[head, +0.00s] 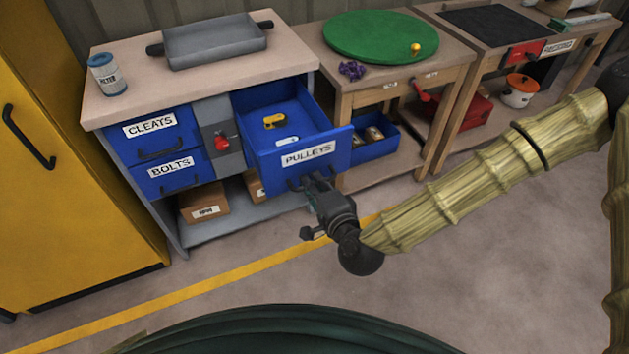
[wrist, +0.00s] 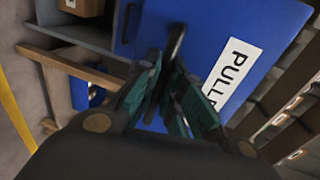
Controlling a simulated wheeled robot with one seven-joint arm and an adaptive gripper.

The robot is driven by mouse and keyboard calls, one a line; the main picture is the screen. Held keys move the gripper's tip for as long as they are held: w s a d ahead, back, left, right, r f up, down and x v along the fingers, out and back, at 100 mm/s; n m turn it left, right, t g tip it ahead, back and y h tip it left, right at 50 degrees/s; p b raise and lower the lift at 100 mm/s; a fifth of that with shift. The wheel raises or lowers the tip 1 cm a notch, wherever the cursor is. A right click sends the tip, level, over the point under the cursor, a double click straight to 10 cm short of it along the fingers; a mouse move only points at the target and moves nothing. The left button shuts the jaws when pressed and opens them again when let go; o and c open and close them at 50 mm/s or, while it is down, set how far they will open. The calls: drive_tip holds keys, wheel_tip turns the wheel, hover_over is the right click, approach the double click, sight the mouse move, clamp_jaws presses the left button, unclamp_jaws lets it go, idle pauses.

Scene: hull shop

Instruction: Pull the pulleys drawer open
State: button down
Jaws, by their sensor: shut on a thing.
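The blue pulleys drawer (head: 272,155) stands pulled out from the workbench, with a white PULLEYS label on its front. A yellow item (head: 274,121) and a pale item (head: 287,141) lie inside it. My gripper (head: 316,182) is at the lower edge of the drawer front, shut on the drawer's dark handle. In the wrist view the handle (wrist: 176,42) runs between the teal fingers of my gripper (wrist: 172,85), in front of the blue drawer front (wrist: 215,30). The fingers hide part of the handle and label.
The shut CLEATS drawer (head: 150,133) and BOLTS drawer (head: 172,174) are at the left of the bench. A grey tray (head: 215,47) and a filter canister (head: 107,75) stand on top. A blue bin (head: 375,140) sits on the neighbouring table's shelf, right of the drawer. The floor in front is clear.

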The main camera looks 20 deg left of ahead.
drive_tip(key=c, duration=1.5)
unclamp_jaws()
drive_tip(key=v, duration=0.7)
drive_tip(key=shift+s+d, duration=0.2)
